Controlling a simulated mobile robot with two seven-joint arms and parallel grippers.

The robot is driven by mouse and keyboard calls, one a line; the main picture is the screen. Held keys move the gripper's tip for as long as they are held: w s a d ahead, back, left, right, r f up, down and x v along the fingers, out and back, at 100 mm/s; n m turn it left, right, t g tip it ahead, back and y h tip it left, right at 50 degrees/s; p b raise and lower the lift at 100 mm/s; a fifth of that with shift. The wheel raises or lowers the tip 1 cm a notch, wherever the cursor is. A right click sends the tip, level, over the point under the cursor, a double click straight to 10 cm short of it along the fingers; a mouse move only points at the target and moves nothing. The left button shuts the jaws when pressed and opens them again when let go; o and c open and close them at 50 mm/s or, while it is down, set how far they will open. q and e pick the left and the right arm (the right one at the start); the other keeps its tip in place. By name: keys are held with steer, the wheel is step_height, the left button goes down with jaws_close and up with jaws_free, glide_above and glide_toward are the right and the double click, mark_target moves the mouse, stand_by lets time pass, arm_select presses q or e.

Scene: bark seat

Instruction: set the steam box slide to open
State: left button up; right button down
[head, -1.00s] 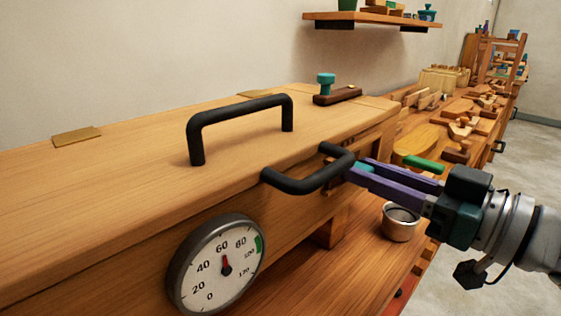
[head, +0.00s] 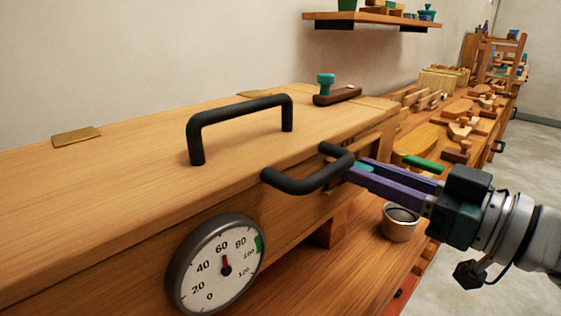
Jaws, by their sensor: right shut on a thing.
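The wooden steam box (head: 80,220) fills the left and middle of the head view. On its top, towards the back right, a dark wooden slide (head: 337,95) carries a teal knob (head: 326,84). My right gripper (head: 356,170), with purple fingers, comes in from the right. It is shut at the right end of the black front handle (head: 300,184), well in front of and below the slide. The fingertips are partly hidden at the handle. My left gripper is not in view.
A black lid handle (head: 240,110) stands on the box top. A round gauge (head: 218,265) is on the front. A pale cup (head: 400,222) stands below my right gripper. A shelf (head: 372,19) hangs on the wall, and a cluttered bench (head: 470,120) runs back at right.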

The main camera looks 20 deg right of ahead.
steer(key=d, duration=0.1)
steer(key=w+d, duration=0.1)
steer(key=d, duration=0.1)
steer(key=w+d+b, duration=0.1)
steer(key=d, duration=0.1)
steer(key=shift+f, duration=0.1)
stand_by(0.3)
steer(key=c, duration=0.7)
jaws_free()
steer(key=shift+s, duration=0.1)
steer(key=p+v, duration=0.1)
steer(key=v, duration=0.8)
steer(key=shift+s+d, duration=0.2)
steer(key=shift+s, duration=0.15)
